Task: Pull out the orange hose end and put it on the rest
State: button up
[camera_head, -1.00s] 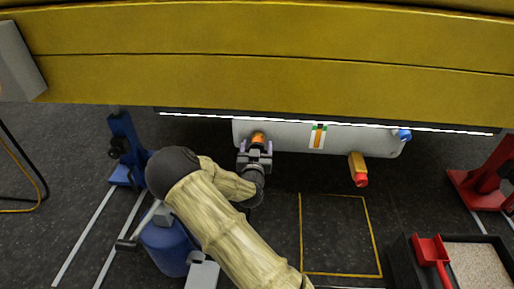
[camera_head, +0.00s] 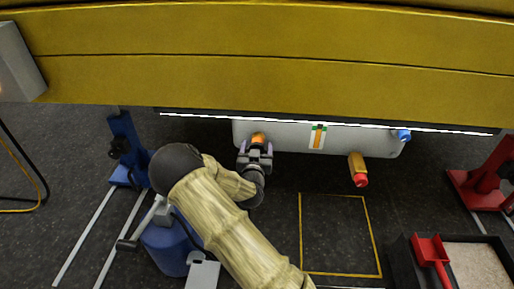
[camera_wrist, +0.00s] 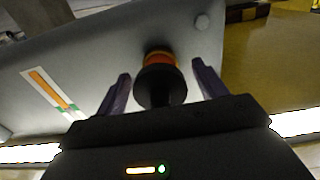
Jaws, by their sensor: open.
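The orange hose end (camera_head: 258,139) sits at the left part of a pale grey panel under the yellow boom. In the wrist view it shows as an orange ring with a dark round end (camera_wrist: 160,82) pointing toward me. My gripper (camera_head: 255,152) is in front of it, with its two purple-grey fingers open on either side of the dark end. In the wrist view the gripper (camera_wrist: 160,95) shows gaps between the fingers and the hose end. I cannot make out the rest.
The grey panel (camera_head: 280,139) also carries an orange-striped label (camera_head: 317,137), a yellow part with a red end (camera_head: 359,170) and a blue fitting (camera_head: 403,135). The yellow boom (camera_head: 260,80) hangs above. A blue stand (camera_head: 127,145) is left, a red stand (camera_head: 486,180) right.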

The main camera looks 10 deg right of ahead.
jog(key=c, duration=1.4)
jog(key=shift+v, duration=3)
